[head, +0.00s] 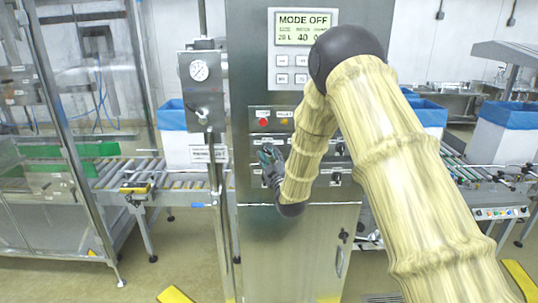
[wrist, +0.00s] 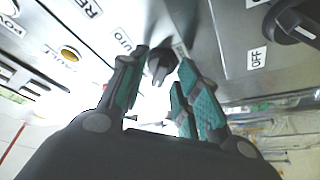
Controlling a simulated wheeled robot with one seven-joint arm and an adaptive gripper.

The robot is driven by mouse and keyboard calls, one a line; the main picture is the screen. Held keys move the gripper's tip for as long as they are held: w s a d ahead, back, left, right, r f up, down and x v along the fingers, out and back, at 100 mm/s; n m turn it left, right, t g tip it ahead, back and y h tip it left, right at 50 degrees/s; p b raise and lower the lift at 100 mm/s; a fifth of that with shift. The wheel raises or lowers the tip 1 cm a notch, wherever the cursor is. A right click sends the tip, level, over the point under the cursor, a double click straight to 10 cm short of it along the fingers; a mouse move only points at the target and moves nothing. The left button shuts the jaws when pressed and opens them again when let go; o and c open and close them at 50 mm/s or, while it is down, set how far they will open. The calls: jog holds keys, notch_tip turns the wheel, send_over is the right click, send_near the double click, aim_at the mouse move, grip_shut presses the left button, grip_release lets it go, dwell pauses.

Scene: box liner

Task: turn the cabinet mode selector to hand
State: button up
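The steel cabinet (head: 300,235) stands in front of me, and its display (head: 304,27) reads MODE OFF. In the wrist view a black selector knob (wrist: 161,64) sits between my fingertips, near an AUTO label (wrist: 123,40). My gripper (wrist: 164,60) is open around this knob, with a finger on either side; I cannot tell whether they touch it. In the head view my gripper (head: 268,156) is at the left part of the control panel, and it hides the knob there. A small label by the right fingertip is too blurred to read.
Another black knob (wrist: 298,22) with an OFF label (wrist: 257,58) lies to the right in the wrist view. A yellow FAULT lamp (wrist: 70,54) is on the left. A gauge post (head: 203,90) stands left of the cabinet.

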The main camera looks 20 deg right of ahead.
jog(key=shift+c, duration=0.2)
jog(key=c, duration=0.6)
jog(key=shift+s+r, duration=0.1)
jog(key=shift+s, duration=0.05)
grip_shut()
jog(key=shift+r, duration=0.1)
